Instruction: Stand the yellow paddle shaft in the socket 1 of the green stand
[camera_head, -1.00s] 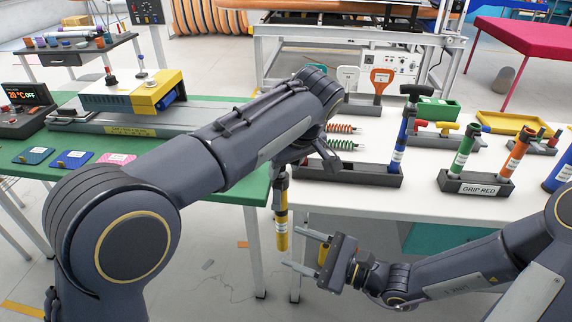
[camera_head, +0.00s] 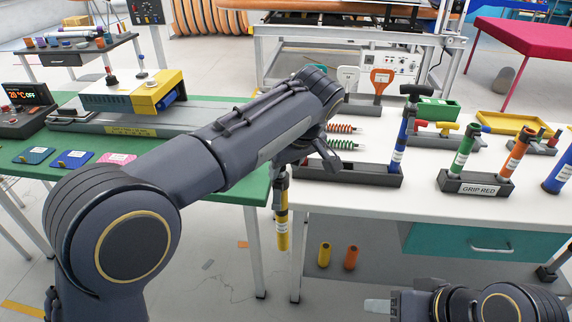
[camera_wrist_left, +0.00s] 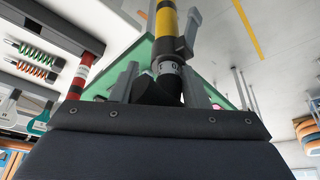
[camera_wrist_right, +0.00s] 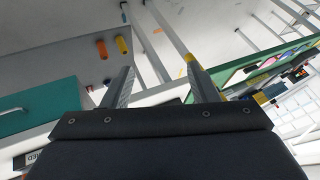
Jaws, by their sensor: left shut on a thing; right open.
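The yellow paddle shaft (camera_head: 282,232) hangs upright with a black upper section and a white label. My left gripper (camera_head: 281,172) is shut on its upper part and holds it in front of the white table's left end. In the left wrist view the shaft (camera_wrist_left: 166,22) rises between the fingers (camera_wrist_left: 165,85). My right gripper (camera_head: 380,305) is low at the bottom of the head view, apart from the shaft; its fingers (camera_wrist_right: 160,85) are open and empty in the right wrist view. I cannot make out a green stand or a numbered socket; my left arm hides part of the table.
A dark rack (camera_head: 375,178) holds a blue shaft (camera_head: 401,142). A green box (camera_head: 438,108) stands farther back. Yellow (camera_head: 324,255) and orange (camera_head: 351,257) cylinders are below the white table (camera_head: 345,205).

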